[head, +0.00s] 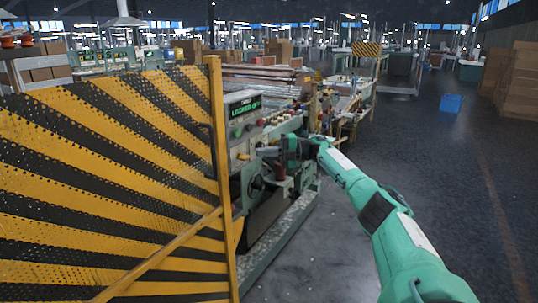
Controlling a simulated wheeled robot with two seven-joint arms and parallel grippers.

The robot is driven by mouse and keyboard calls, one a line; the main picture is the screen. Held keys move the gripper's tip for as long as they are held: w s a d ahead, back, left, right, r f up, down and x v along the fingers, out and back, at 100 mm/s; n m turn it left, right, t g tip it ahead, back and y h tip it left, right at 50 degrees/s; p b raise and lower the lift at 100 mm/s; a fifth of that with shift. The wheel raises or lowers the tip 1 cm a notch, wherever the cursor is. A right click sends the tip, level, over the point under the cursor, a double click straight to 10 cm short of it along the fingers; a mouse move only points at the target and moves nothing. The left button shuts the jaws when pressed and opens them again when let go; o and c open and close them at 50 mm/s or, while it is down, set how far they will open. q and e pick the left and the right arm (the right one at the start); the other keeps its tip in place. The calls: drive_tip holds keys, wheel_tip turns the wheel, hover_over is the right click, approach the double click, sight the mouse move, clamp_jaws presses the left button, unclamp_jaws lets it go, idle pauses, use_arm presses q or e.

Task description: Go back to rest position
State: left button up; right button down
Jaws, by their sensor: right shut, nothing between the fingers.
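My right arm reaches in from the lower right, green with dark panels. Its gripper (266,152) is shut and empty, held close to the front of the machine (251,170), just below its panel of buttons. The picture is too small to tell whether the fingertips touch the machine. The control panel (243,107) has a lit green display with red and green buttons under it. My left gripper and left arm are not in view.
A yellow and black striped barrier (110,180) fills the left side, its post beside the machine. Open grey floor (325,250) lies right of the machine.

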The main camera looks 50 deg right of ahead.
drive_tip(key=shift+w+d, duration=0.1)
drive_tip(key=shift+d, duration=0.75)
drive_tip(key=shift+f, duration=0.1)
